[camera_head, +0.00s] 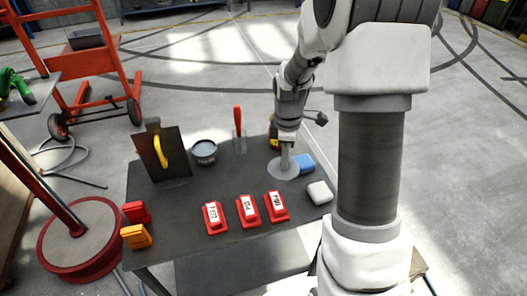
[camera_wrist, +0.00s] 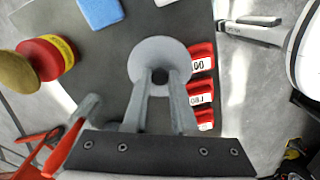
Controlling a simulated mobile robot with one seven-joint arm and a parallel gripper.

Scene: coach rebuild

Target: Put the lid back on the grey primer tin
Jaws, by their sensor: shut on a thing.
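The grey primer tin (camera_head: 204,152) stands open on the dark table, left of centre, with a grey surface showing inside. I do not make it out in the wrist view. The lid is a pale grey disc (camera_head: 283,172) to the right of the tin. My gripper (camera_head: 285,150) is above the lid, shut on its small dark knob. In the wrist view my gripper's fingertips (camera_wrist: 160,80) close on the knob at the middle of the lid (camera_wrist: 160,50). The lid looks about level; its height over the table is hard to tell.
Between tin and lid stands a red-handled scraper (camera_head: 238,120). A dark board with a yellow handle (camera_head: 162,150) stands left of the tin. A blue block (camera_head: 304,163), a white block (camera_head: 319,192) and red labelled blocks (camera_head: 248,208) are near the lid. Bare table (camera_head: 185,200) lies front left.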

